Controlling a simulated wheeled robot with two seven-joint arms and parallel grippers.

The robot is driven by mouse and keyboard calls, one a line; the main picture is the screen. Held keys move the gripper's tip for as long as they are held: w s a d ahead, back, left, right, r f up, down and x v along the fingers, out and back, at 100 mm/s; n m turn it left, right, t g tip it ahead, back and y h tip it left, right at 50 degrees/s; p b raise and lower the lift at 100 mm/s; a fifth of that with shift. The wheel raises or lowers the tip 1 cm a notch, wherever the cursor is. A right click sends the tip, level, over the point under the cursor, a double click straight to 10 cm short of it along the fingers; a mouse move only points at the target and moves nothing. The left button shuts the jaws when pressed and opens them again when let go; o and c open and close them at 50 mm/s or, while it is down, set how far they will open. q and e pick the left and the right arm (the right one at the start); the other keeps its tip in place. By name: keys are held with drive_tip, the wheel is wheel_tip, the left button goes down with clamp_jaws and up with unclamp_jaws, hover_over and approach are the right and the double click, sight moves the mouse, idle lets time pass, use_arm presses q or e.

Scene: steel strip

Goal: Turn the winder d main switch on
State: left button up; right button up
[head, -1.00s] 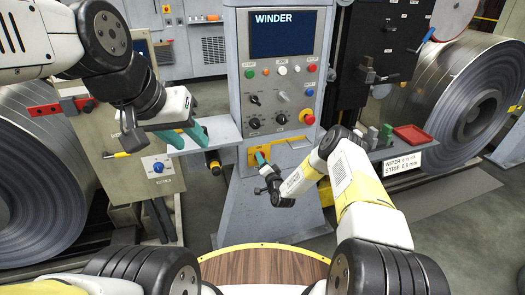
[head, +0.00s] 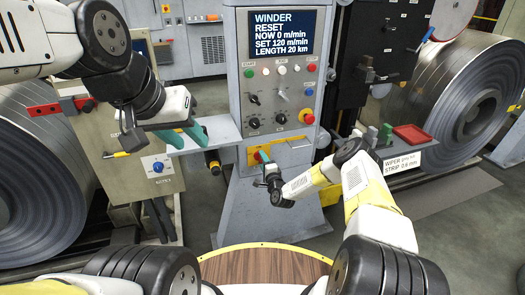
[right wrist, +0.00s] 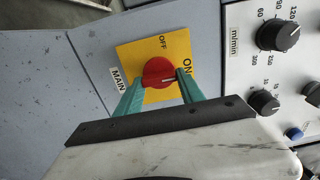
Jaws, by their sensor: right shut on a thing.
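The main switch is a red knob (right wrist: 158,72) on a yellow plate (right wrist: 128,57) in the right wrist view, with OFF, ON and MAIN labels. The knob's pale mark points to the ON side. My right gripper (right wrist: 160,80) has its teal fingers on either side of the knob and is shut on it. In the head view the yellow plate (head: 254,153) sits low on the winder panel (head: 236,65), and the right gripper (head: 262,157) partly hides it. The panel's screen (head: 282,32) is lit with text. My left gripper (head: 182,138) is open and empty, left of the panel.
A red emergency button (head: 306,117) and several dials and buttons are above the switch. A grey shelf (head: 222,133) juts out left of the panel. A red tray (head: 411,134) and a steel coil (head: 480,105) stand right. A wooden round top (head: 262,266) is in front.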

drive_tip(key=shift+f, duration=0.1)
idle(0.3)
drive_tip(key=o, duration=1.4)
drive_tip(key=shift+c, duration=0.2)
drive_tip(key=shift+s, duration=0.1)
drive_tip(key=v, duration=0.7)
drive_tip(key=shift+s+d, duration=0.15)
drive_tip(key=shift+s, duration=0.15)
